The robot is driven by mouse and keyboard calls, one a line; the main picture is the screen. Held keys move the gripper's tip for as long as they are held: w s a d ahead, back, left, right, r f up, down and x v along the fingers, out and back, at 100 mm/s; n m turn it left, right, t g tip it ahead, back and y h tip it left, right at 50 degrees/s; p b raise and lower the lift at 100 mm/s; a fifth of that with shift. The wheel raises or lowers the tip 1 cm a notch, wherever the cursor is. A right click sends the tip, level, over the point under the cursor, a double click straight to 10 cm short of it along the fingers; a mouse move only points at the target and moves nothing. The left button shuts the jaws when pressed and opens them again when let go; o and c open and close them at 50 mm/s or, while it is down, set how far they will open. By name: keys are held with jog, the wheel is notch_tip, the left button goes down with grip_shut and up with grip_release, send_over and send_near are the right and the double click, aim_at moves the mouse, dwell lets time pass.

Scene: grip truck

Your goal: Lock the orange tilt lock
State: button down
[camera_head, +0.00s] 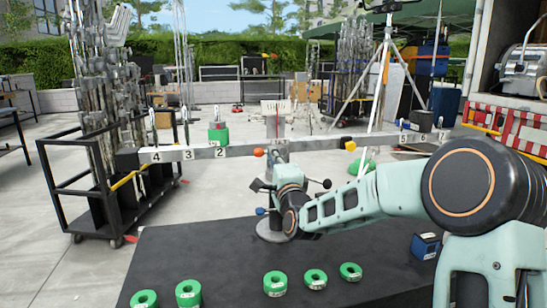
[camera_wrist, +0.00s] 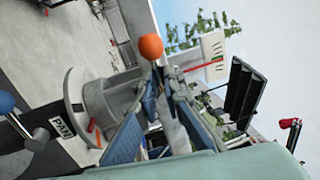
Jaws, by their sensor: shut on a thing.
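The orange tilt lock (camera_head: 258,152) shows in the head view as a small orange ball at the pivot of the pale numbered beam (camera_head: 205,153). In the head view my wrist is just below the beam's pivot and covers part of the stand.
A blue knob (camera_wrist: 6,102) and a "PAN" label (camera_wrist: 62,128) are on the left in the wrist view. A yellow knob (camera_head: 350,145) is on the beam's right. Several green discs (camera_head: 275,283) and a blue box (camera_head: 425,246) lie on the dark table (camera_head: 215,255).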

jog(key=c, duration=2)
grip_release()
jog(key=shift+c, duration=0.2)
jog(key=v, duration=1.2)
